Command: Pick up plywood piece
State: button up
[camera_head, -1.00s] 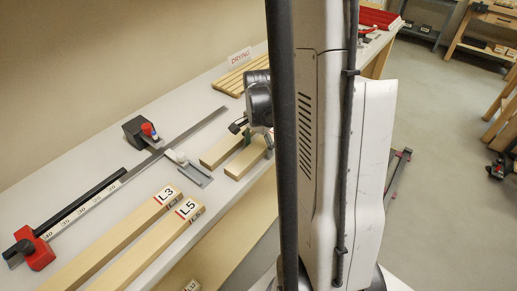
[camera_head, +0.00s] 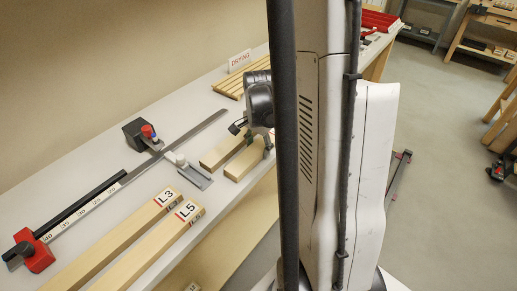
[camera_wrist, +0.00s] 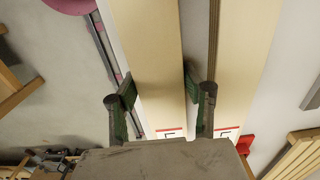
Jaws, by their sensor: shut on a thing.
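My gripper (camera_wrist: 159,88) is shut on a long pale plywood piece (camera_wrist: 145,45), with one green fingertip on each long side. A label with a red line and partly hidden lettering shows at the piece's end near my palm. In the head view my gripper (camera_head: 258,142) is partly hidden behind my own arm, over the front piece (camera_head: 242,166) at the bench's front edge. I cannot tell whether the piece is clear of the bench. A second pale piece (camera_wrist: 243,50) lies parallel beside it, with a layered brown edge between them.
Boards marked L3 (camera_head: 122,231) and L5 (camera_head: 160,243) lie nearer on the bench. A slatted rack (camera_head: 230,86) with a DRYING sign (camera_head: 240,60) stands farther along. Open floor (camera_head: 430,180) is at right.

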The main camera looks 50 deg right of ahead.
aim_at(258, 148)
jog(key=r, duration=0.4)
jog(key=shift+s+a, duration=0.2)
jog(key=s+a+r, duration=0.7)
jog(key=a, duration=0.2)
jog(key=w+a+r+n, duration=0.1)
jog(key=w+a+n, duration=0.5)
jog(key=w, duration=0.9)
jog(key=w+a+r+n, duration=0.2)
jog(key=w+a+n, duration=0.5)
jog(key=w+a, duration=0.4)
jog(key=w, duration=0.4)
jog(key=shift+a, duration=0.15)
jog(key=shift+r, duration=0.1)
